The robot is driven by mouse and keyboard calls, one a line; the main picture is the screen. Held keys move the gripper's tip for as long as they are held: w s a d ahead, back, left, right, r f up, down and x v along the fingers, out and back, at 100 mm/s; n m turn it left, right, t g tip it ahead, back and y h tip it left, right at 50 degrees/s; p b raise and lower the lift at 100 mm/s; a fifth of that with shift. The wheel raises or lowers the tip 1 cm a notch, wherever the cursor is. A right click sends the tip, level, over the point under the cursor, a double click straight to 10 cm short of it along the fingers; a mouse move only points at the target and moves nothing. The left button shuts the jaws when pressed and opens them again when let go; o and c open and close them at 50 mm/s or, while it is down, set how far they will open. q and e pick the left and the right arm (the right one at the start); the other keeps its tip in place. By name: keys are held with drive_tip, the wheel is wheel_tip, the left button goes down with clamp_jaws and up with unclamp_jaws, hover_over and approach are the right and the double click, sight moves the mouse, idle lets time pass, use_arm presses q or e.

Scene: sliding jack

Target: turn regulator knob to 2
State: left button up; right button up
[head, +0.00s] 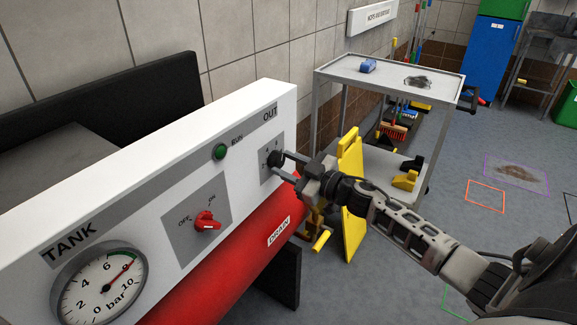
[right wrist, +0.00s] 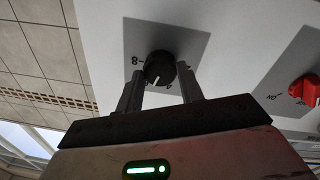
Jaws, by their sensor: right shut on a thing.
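The black regulator knob (head: 276,158) sits on a grey plate under the word OUT, at the right end of the white panel (head: 150,170). In the right wrist view the knob (right wrist: 160,68) has a white pointer line, and some dial numbers show beside it. My right gripper (head: 284,168) reaches the knob from the right, with its two fingers on either side of it. It is shut on the knob, and the fingers hide part of the dial. I cannot tell exactly which number the pointer marks. My left gripper is not in view.
A red ON/OFF switch (head: 207,222) and a green RUN button (head: 220,152) lie left of the knob. The TANK gauge (head: 100,288) is at lower left. A grey cart (head: 390,80) and a yellow folded stand (head: 350,195) stand behind my right arm.

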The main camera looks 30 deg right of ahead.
drive_tip(key=n+b, duration=0.1)
drive_tip(key=n, duration=0.3)
drive_tip(key=shift+f+n, duration=0.1)
drive_tip(key=shift+n, duration=0.2)
drive_tip(key=n+b, duration=0.1)
drive_tip(key=n, duration=0.3)
drive_tip(key=shift+y+b, duration=0.3)
drive_tip(key=shift+n+b, duration=0.4)
drive_tip(key=shift+n, duration=0.5)
drive_tip(key=n+b, duration=0.3)
drive_tip(key=n, duration=0.3)
drive_tip(key=shift+d+n+y, duration=0.1)
drive_tip(key=shift+n+y, duration=0.2)
drive_tip(key=shift+n, duration=0.1)
drive_tip(key=shift+n+b, duration=0.85)
drive_tip(key=shift+n, duration=0.35)
drive_tip(key=shift+n+b, duration=0.3)
drive_tip(key=shift+n, duration=0.3)
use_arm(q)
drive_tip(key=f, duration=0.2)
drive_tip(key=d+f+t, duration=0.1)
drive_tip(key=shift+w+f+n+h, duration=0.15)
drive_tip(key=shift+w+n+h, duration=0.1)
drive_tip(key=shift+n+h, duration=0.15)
use_arm(e)
drive_tip(key=shift+n, duration=0.6)
use_arm(q)
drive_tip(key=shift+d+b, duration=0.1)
drive_tip(key=shift+b, duration=0.2)
